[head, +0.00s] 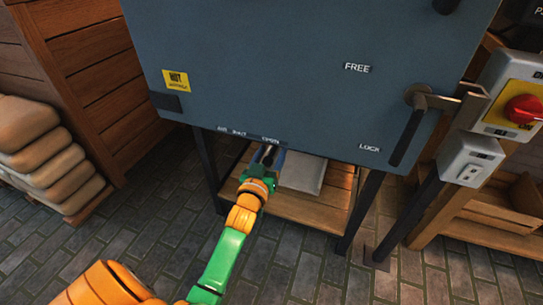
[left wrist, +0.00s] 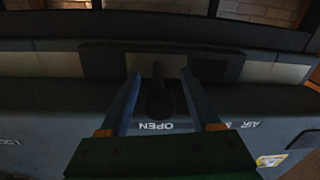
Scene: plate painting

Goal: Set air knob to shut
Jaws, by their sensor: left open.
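The air knob (left wrist: 158,100) is a dark round-ended lever under the front edge of the blue-grey kiln (head: 290,60). In the left wrist view it stands between the two blue fingers of my left gripper (left wrist: 160,76), beside the OPEN label (left wrist: 154,126). My left gripper is open, with a finger on each side of the knob; I cannot tell whether either touches it. In the head view my left gripper (head: 267,158) is below the kiln's lower edge, under the printed AIR, SHUT and OPEN labels. The knob is not clear there. My right gripper is not in view.
A door handle (head: 407,130) hangs at the kiln's right, by FREE and LOCK labels. A red switch (head: 522,108) is at far right. Kiln legs (head: 360,210) and a low wooden shelf (head: 310,208) are below. Stacked sacks (head: 40,150) stand left.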

